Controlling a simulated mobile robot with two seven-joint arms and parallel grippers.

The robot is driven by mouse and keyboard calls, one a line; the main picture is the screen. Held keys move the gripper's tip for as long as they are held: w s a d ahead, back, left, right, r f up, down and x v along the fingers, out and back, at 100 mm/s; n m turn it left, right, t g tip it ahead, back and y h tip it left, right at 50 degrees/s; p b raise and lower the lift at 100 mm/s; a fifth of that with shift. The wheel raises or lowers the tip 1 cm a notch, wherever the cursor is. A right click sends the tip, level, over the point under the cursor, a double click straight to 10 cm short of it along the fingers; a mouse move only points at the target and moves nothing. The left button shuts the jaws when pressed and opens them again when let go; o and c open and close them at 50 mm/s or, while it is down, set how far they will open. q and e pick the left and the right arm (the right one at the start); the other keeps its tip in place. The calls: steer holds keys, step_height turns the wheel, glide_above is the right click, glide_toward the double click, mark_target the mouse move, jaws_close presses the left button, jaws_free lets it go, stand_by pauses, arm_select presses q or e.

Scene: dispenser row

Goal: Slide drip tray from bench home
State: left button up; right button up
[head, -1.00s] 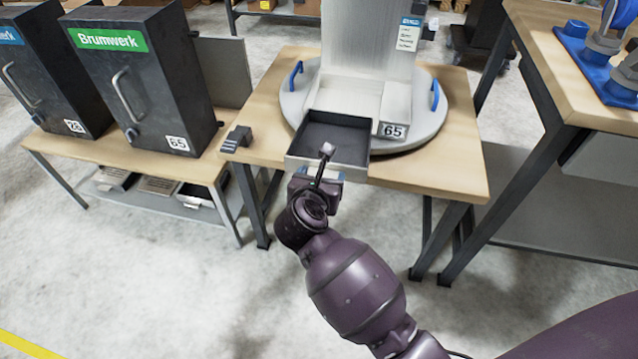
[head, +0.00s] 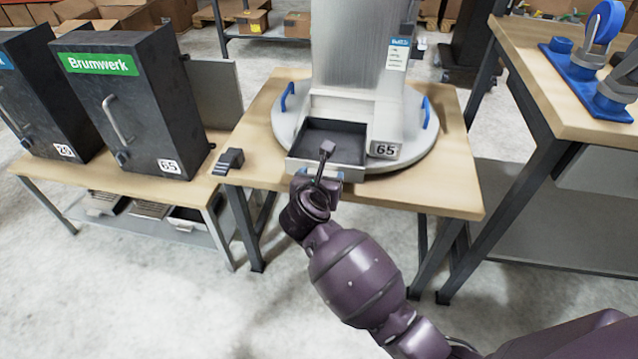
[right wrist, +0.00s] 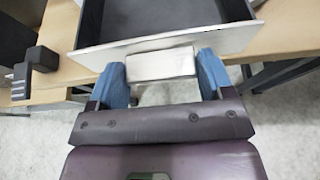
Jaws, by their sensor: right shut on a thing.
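The drip tray (head: 296,163) is a shallow pale box with a dark inside, at the front of the dispenser (head: 350,60) marked 65. Its front is near the front edge of the round base (head: 428,155). My right gripper (head: 322,174) is at the tray's front side. In the right wrist view, the blue fingers of my right gripper (right wrist: 163,72) are shut on the pale block-like handle (right wrist: 162,65) of the tray's front wall (right wrist: 225,38). How far the tray's rear reaches into the dispenser is hard to tell. My left gripper is out of view.
The dispenser stands on a wooden bench (head: 440,190), with a small dark block (head: 229,160) at its left. A right bench (head: 545,85) holds a blue fixture. The floor in front is open.

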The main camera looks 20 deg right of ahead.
steer(key=shift+w+d+f, duration=0.1)
steer(key=shift+w+d, duration=0.45)
steer(key=shift+w, duration=0.25)
steer(key=shift+w+d+r, duration=0.1)
steer(key=shift+w+d, duration=0.4)
steer(key=shift+w, duration=0.3)
steer(key=shift+w+d+f, duration=0.1)
steer(key=shift+w+d, duration=0.45)
steer(key=shift+w, duration=0.25)
steer(key=shift+f, duration=0.25)
